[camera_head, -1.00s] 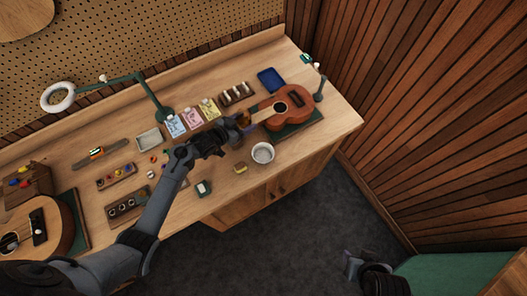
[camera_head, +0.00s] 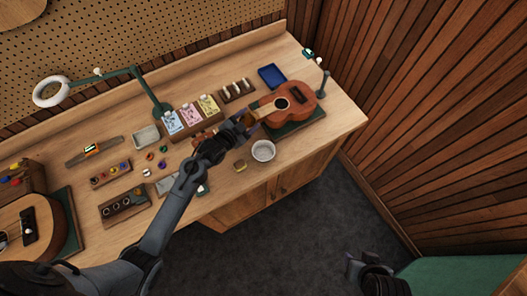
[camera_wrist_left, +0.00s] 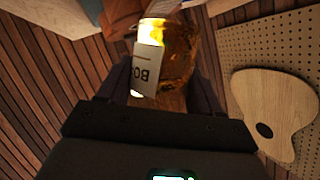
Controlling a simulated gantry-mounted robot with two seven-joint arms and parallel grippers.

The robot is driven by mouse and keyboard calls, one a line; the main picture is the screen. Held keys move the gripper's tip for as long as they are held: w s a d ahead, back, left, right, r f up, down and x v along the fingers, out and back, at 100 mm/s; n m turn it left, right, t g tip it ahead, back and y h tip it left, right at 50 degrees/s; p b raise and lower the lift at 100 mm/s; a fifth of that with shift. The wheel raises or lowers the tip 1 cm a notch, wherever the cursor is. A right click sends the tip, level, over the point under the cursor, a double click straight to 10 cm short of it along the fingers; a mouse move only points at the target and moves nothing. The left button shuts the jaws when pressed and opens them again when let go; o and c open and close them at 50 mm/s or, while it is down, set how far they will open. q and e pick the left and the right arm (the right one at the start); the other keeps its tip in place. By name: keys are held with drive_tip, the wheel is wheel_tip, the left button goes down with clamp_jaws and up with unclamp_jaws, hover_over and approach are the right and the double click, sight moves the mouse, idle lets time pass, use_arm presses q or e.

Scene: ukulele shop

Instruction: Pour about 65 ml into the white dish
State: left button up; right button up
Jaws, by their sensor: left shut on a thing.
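The white dish (camera_head: 263,151) stands on the workbench near its front edge, in front of the ukulele. My left gripper (camera_head: 243,125) is shut on an amber bottle (camera_wrist_left: 178,50) with a white label, partly readable as "BO". In the head view the bottle is mostly hidden by the gripper, up and left of the dish, apart from it. The bottle's mouth and liquid level are not clear. My right gripper (camera_head: 352,266) is at the lower right, off the bench, over the floor; its jaws are too small to read.
A ukulele (camera_head: 299,98) lies on a dark mat just behind the dish. A small yellowish block (camera_head: 240,166) sits left of the dish. A card rack (camera_head: 198,111), a blue tray (camera_head: 271,76) and a green lamp (camera_head: 134,82) stand farther back. Bench right of the dish is clear.

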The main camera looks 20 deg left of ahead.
use_arm(q)
drive_tip(key=shift+s+d+f+m+t+b, duration=0.15)
drive_tip(key=shift+d+f+m+t+b, duration=0.2)
drive_tip(key=shift+b, duration=0.35)
drive_tip(key=m+b, duration=0.1)
drive_tip(key=b, duration=0.2)
drive_tip(key=m+t+y+b, duration=0.1)
drive_tip(key=b, duration=0.2)
drive_tip(key=f+m+y+b, duration=0.1)
drive_tip(key=m+b, duration=0.1)
drive_tip(key=shift+a+f+t+b, duration=0.1)
drive_tip(key=shift+a+t+b, duration=0.1)
drive_tip(key=shift+t+b, duration=0.2)
drive_tip(key=shift+m+b, duration=0.35)
drive_tip(key=shift+b, duration=0.15)
drive_tip(key=shift+f+m+t+y+b, duration=0.1)
drive_tip(key=shift+m+t+y+b, duration=0.25)
drive_tip(key=shift+b, duration=0.9)
drive_tip(key=shift+m, duration=0.35)
drive_tip(key=shift+d+f+m+b, duration=0.1)
drive_tip(key=shift+f+m+b, duration=0.25)
drive_tip(key=shift+m, duration=0.25)
drive_tip(key=shift+r+t, duration=0.15)
drive_tip(key=shift+t, duration=0.15)
drive_tip(key=shift+a+r, duration=0.1)
drive_tip(key=shift+a, duration=0.25)
